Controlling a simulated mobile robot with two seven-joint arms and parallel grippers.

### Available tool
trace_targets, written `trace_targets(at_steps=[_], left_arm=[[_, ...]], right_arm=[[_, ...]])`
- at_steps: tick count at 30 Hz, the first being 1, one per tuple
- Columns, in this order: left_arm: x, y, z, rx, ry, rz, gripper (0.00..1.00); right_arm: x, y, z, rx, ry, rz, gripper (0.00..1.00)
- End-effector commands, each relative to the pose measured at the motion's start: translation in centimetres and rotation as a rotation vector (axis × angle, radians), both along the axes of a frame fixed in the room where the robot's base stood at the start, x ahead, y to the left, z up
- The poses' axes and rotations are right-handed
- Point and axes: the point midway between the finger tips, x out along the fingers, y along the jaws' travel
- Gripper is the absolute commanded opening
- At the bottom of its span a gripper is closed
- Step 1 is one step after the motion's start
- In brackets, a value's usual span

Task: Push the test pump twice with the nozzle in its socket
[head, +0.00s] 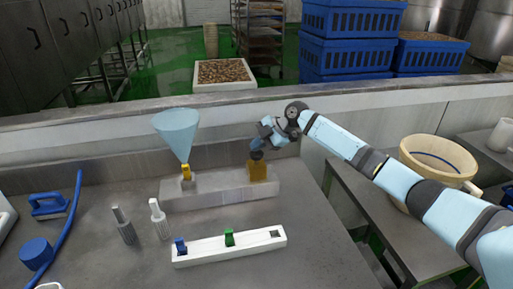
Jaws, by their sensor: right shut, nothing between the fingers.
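A long grey block (222,190) sits at the back of the metal table. A small yellow nozzle (186,172) stands upright at its left end. A pale blue see-through cone (177,132) widens upward from the nozzle. An amber block (258,173), which looks like the test pump, is at the right end. My right gripper (257,154) is shut and empty, pointing down at the top of the amber block; I cannot tell whether it touches. My left gripper is not in view.
A white strip (215,248) in front holds a blue nozzle (180,245), a green nozzle (229,238) and a dark square hole at right. Two grey-and-white bottles (159,219) stand left of it. A beige bucket (438,153) stands right.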

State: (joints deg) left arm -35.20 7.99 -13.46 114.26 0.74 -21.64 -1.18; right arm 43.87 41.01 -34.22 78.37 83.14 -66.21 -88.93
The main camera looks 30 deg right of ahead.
Motion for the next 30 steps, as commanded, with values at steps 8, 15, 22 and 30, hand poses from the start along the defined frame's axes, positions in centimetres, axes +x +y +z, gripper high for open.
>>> trace_targets(at_steps=[8, 15, 22, 30], left_arm=[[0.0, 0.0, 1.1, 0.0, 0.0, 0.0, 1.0], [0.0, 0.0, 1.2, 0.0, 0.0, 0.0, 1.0], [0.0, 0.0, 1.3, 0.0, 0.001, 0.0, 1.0], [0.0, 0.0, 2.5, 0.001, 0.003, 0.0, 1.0]], right_arm=[[0.0, 0.0, 1.9, 0.0, 0.001, 0.001, 0.0], [0.0, 0.0, 2.4, 0.0, 0.001, -0.001, 0.0], [0.0, 0.0, 2.5, 0.0, -0.001, -0.001, 0.0], [0.1, 0.0, 4.6, 0.002, -0.002, -0.001, 0.0]])
